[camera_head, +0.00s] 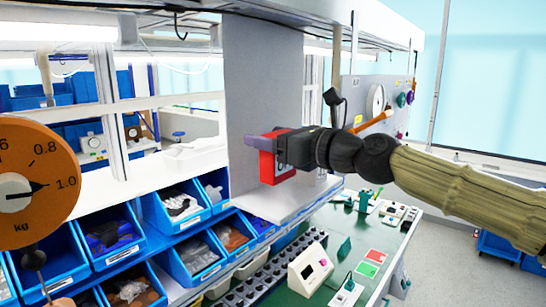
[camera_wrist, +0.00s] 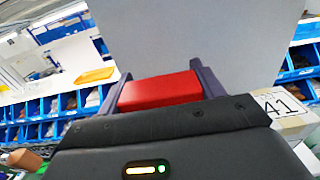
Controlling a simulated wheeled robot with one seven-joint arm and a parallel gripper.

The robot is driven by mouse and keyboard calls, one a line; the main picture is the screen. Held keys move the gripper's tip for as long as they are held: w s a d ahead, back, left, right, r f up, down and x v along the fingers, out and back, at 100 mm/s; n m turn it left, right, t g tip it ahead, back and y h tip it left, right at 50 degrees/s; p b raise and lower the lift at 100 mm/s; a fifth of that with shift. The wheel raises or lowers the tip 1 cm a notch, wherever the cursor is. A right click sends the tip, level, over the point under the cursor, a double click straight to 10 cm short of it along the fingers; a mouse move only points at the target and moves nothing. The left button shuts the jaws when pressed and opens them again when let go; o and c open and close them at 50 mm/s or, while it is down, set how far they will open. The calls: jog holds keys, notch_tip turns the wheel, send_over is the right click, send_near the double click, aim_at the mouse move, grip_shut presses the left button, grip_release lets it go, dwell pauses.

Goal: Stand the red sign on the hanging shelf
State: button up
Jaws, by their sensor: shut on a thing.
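The red sign (camera_head: 268,168) is held in my gripper (camera_head: 264,143), which reaches in from the right in the head view. In the wrist view the red sign (camera_wrist: 160,91) lies between the two purple fingers, both against its ends. A pale shelf board (camera_head: 288,204), which looks like the hanging shelf, lies below the sign, in front of a grey upright panel (camera_head: 262,75). The sign appears above the board; whether it touches the board I cannot tell. The sign's far face is hidden.
Blue bins (camera_head: 176,207) with parts stand in rows at the left and below. An orange kilogram dial (camera_head: 48,160) is close at the left edge. The green bench (camera_head: 320,222) with small devices lies below right. A white overhead board (camera_head: 330,14) runs above my arm.

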aim_at(273, 158)
jog(key=shift+f, duration=0.1)
jog(key=shift+f+p, duration=0.55)
jog(key=shift+f, duration=1.45)
jog(key=o, duration=1)
jog(key=shift+f, duration=0.1)
jog(key=shift+d, duration=0.1)
